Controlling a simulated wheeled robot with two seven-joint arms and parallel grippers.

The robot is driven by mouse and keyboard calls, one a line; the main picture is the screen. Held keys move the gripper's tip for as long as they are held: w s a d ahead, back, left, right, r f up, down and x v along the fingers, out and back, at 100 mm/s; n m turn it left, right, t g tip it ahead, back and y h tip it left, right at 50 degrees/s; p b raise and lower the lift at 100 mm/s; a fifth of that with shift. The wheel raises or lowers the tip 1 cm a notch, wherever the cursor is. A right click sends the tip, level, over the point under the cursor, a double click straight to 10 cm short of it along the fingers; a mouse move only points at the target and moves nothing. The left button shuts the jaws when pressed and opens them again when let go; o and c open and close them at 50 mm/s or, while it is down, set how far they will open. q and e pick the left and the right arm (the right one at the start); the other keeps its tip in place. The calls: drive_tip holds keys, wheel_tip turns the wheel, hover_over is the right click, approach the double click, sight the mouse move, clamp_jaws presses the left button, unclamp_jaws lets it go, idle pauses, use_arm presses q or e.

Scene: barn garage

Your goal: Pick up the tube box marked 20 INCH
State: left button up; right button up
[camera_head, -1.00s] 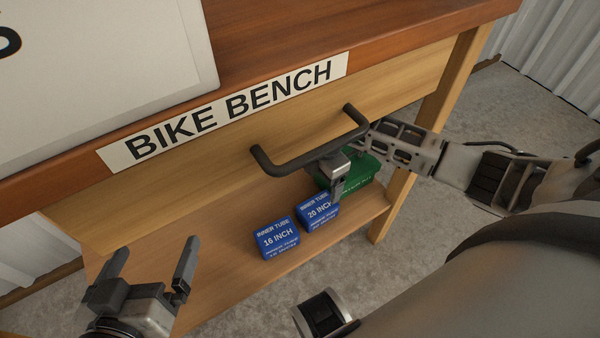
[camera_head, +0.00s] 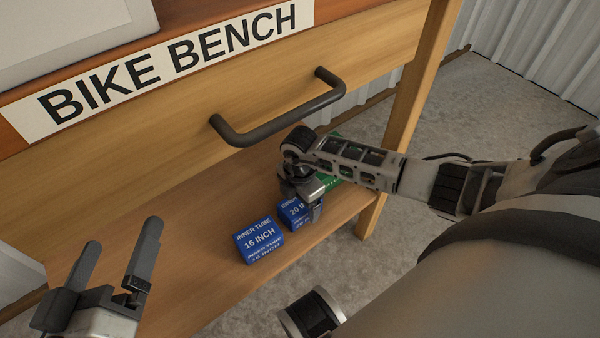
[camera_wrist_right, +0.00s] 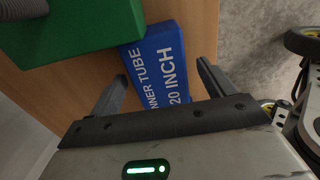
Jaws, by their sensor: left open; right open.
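The blue tube box marked 20 INCH (camera_head: 292,213) sits on the lower shelf, partly hidden behind my right gripper (camera_head: 308,200). In the right wrist view the 20 INCH box (camera_wrist_right: 162,60) lies between the two open fingers of my right gripper (camera_wrist_right: 160,82), which come down on either side of its near part. I cannot tell whether they touch it. A second blue box, marked 16 INCH (camera_head: 259,243), stands just left of it on the shelf. My left gripper (camera_head: 112,268) is open and empty at the lower left, away from the boxes.
A green box (camera_head: 335,178) stands behind the 20 INCH box, mostly hidden by my right arm; it also shows in the right wrist view (camera_wrist_right: 75,20). The drawer handle (camera_head: 280,115) juts out above the shelf (camera_head: 190,255). A bench leg (camera_head: 400,125) stands to the right.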

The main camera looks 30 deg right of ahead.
drive_tip(key=shift+f, duration=0.1)
drive_tip(key=c, duration=1.2)
drive_tip(key=shift+o, duration=0.2)
